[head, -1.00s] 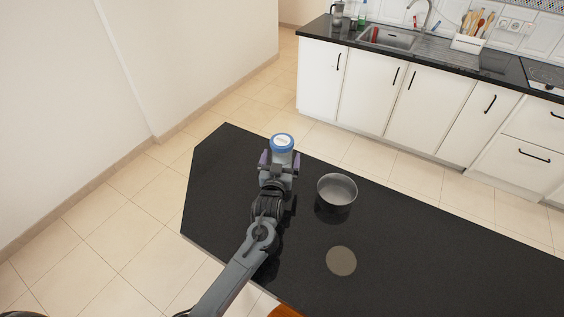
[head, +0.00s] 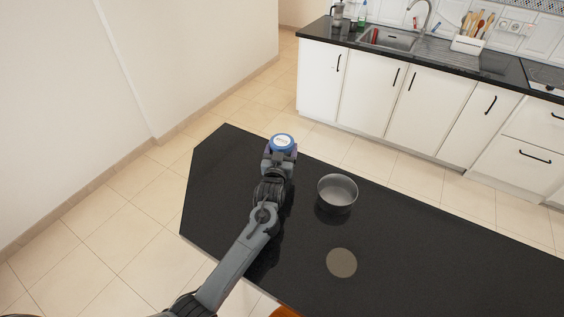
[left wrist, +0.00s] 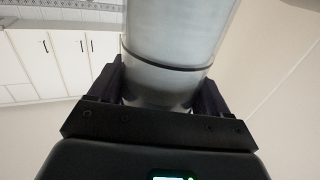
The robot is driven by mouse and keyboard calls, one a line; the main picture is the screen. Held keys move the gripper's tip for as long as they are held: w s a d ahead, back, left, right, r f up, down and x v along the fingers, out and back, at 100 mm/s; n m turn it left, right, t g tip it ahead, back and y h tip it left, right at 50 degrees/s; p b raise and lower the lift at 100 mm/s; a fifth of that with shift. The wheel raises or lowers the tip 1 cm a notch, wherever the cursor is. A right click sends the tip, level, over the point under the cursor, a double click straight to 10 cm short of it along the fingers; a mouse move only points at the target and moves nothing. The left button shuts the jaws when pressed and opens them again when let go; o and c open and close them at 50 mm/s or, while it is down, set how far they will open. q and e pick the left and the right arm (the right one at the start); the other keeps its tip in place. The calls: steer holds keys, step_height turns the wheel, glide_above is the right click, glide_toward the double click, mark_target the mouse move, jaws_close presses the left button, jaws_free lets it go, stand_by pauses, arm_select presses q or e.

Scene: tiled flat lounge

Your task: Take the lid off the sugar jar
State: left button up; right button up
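The lid sits on the jar. My left gripper (head: 280,153) is right at the jar, its fingers on either side and hiding most of the body. In the left wrist view the pale jar body (left wrist: 178,35), with a thin dark band, fills the space between the fingers (left wrist: 160,88). I cannot tell whether the fingers press on it. My right gripper is not in view.
A grey metal pot (head: 338,194) stands on the black table (head: 440,250), right of my left gripper. A flat round beige disc (head: 341,263) lies nearer. An orange thing (head: 286,312) shows at the bottom edge. The table's right part is clear. A kitchen counter stands behind.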

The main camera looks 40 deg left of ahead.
arm_select(q)
steer(key=c, duration=0.7)
steer(key=shift+c, duration=0.6)
steer(key=shift+r, duration=0.1)
